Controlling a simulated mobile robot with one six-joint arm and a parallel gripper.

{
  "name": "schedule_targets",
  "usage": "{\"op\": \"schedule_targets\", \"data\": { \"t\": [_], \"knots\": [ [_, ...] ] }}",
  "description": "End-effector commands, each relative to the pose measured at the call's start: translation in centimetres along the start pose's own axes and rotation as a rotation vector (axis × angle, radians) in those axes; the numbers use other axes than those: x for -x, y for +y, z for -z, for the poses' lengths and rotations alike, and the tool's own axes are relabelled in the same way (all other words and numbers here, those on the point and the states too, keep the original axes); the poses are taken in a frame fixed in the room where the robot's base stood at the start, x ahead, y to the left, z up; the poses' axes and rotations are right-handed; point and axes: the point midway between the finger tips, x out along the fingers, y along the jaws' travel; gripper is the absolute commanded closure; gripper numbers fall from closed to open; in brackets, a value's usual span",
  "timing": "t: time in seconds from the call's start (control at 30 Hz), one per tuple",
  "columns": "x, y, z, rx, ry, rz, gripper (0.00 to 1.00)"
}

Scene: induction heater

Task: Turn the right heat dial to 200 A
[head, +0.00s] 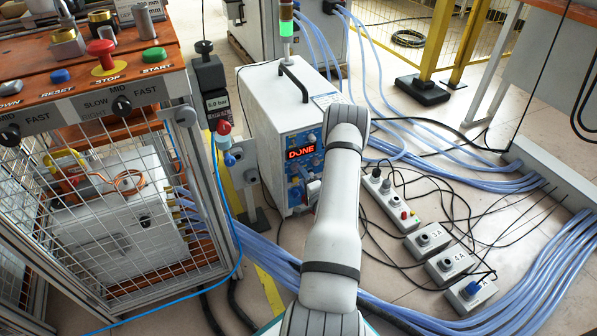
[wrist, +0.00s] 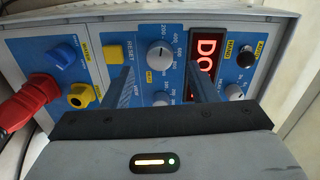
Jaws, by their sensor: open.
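The white induction heater (head: 268,110) stands on the floor, its blue front panel facing me with a red display (head: 301,152) reading DONE. In the wrist view the panel has a grey dial (wrist: 160,53) with printed numbers including 200, 400 and 600. A second grey dial (wrist: 162,98) is partly hidden below it, and another (wrist: 235,92) lies right of the display (wrist: 205,58). My gripper (wrist: 160,67) is open in front of the panel. Its fingers appear on either side of the numbered dial; contact cannot be told. The dial's exact setting is unclear.
A red plug (wrist: 30,100), a yellow knob (wrist: 80,95) and a yellow RESET button (wrist: 112,53) are left of the fingers. A black knob (wrist: 245,55) is at right. Blue hoses (head: 440,170), a power strip (head: 390,200) and a caged bench (head: 90,80) surround the heater.

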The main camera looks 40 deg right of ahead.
Motion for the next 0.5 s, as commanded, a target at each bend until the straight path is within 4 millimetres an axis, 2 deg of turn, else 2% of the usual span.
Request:
{"op": "schedule_targets", "data": {
  "t": [0.1,0.2,0.5],
  "knots": [
    [2.0,-0.2,0.0,-0.002,0.001,-0.002,0.47],
    [3.1,-0.1,0.0,-0.002,0.001,-0.002,0.47],
    [3.6,0.0,-0.1,0.0,-0.001,0.001,0.47]
  ]
}}
